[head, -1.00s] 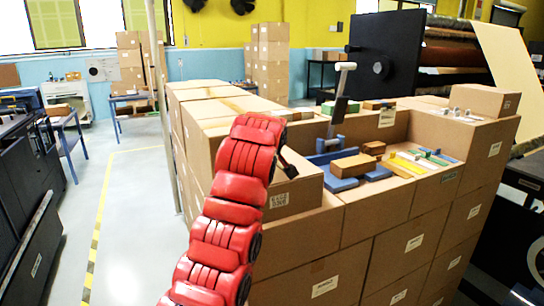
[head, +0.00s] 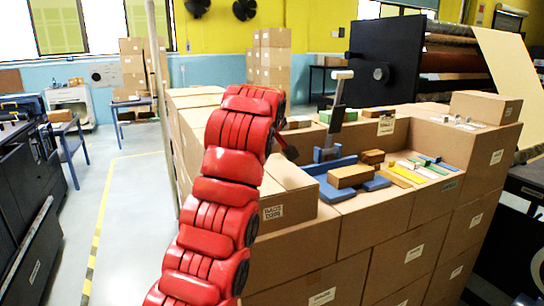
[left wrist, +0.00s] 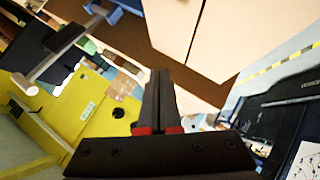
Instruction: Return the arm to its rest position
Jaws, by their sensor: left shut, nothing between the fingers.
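My red left arm (head: 215,195) rises from the bottom of the head view and curves over in front of the stacked boxes. My left gripper is mostly hidden behind the arm there; a dark part shows just right of its upper bend. In the left wrist view the black fingers of my left gripper (left wrist: 160,100) are pressed together with nothing between them. They hang clear of any object I can make out. My right gripper is in neither view.
Cardboard boxes (head: 345,235) form a wall-like stack close to the arm. On it lie a wooden block (head: 350,176), blue pieces (head: 333,190) and an upright grey post with a white top (head: 342,75). A dark machine (head: 395,60) stands behind. The floor (head: 130,220) at left is clear.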

